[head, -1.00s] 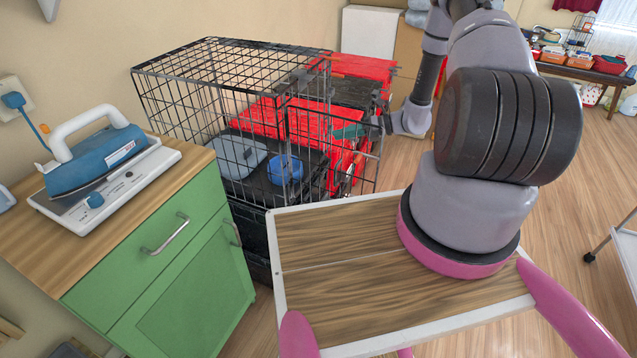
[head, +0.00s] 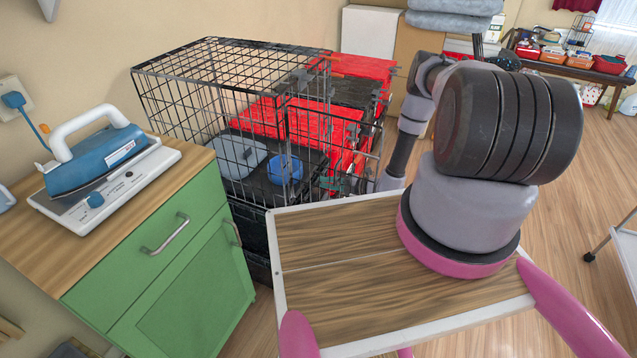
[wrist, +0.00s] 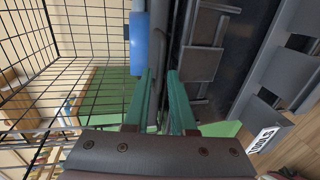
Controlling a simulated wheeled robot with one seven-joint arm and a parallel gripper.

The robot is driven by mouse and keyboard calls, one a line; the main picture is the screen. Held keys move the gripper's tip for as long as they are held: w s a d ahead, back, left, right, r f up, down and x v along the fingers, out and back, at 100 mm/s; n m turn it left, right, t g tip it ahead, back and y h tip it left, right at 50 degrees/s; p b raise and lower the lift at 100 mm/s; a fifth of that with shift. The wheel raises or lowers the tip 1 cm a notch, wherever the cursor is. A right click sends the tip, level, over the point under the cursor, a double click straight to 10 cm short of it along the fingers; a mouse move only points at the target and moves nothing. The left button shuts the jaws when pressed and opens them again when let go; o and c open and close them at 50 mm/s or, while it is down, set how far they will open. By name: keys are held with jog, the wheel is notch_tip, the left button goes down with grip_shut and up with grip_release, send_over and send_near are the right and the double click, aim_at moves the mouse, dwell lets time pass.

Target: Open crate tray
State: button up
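The black wire crate (head: 215,95) stands in the middle left of the head view. Its dark tray (head: 258,190) lies on the crate floor and carries a blue bowl (head: 286,169) and a pale blue-grey item (head: 240,156). My gripper is low at the crate's right front side, mostly hidden behind wires and my arm in the head view. In the wrist view, my gripper's green fingers (wrist: 160,72) are apart with a narrow gap. They point toward the crate's lower edge, near the blue bowl (wrist: 138,45). I cannot tell whether they touch the tray's rim.
Red and black totes (head: 360,130) stand behind and beside the crate. A dark tote with a "TOOLS" label (wrist: 263,138) is near my fingers. A green cabinet (head: 180,270) with a blue iron (head: 95,160) stands at left. Wooden floor at right is mostly clear.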

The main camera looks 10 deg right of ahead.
jog(key=shift+x, duration=1.7)
grip_shut()
